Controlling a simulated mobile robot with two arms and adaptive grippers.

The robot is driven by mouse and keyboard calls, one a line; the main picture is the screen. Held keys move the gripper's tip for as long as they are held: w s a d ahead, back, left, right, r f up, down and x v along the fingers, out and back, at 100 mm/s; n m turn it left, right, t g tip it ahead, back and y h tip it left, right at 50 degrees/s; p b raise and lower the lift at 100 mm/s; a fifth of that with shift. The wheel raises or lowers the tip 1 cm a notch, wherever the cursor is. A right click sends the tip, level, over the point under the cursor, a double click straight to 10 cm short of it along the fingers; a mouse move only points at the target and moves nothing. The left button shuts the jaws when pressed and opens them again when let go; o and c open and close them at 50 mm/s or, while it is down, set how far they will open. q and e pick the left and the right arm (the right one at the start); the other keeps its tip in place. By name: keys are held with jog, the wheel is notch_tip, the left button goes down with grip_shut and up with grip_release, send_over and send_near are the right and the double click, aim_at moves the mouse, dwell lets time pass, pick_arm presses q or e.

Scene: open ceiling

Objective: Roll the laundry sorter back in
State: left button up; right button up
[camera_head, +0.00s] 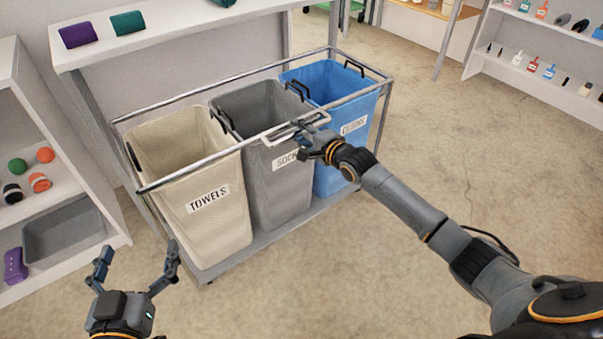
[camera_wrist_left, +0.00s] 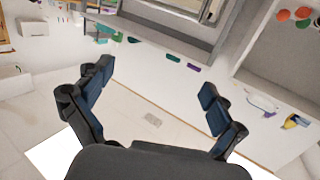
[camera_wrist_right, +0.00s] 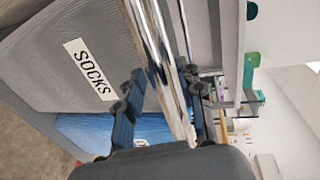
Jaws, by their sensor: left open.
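The laundry sorter is a metal frame (camera_head: 190,157) on a grey base, holding a beige TOWELS bin (camera_head: 185,165), a grey SOCKS bin (camera_head: 262,180) and a blue bin (camera_head: 325,95). It stands at an angle in front of a white counter. My right gripper (camera_head: 308,138) is at the sorter's front top rail, above the SOCKS label. In the right wrist view its fingers (camera_wrist_right: 165,95) are drawn in on either side of the shiny metal bar (camera_wrist_right: 150,40). My left gripper (camera_head: 137,268) is open and empty, low in front of the TOWELS bin; its spread fingers show in the left wrist view (camera_wrist_left: 155,85).
A white shelf unit (camera_head: 80,190) with balls and a grey tray (camera_head: 65,228) stands close at left. Bottle shelves (camera_head: 560,60) stand at far right. The floor (camera_head: 440,150) on the right is clear.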

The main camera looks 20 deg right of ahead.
grip_shut()
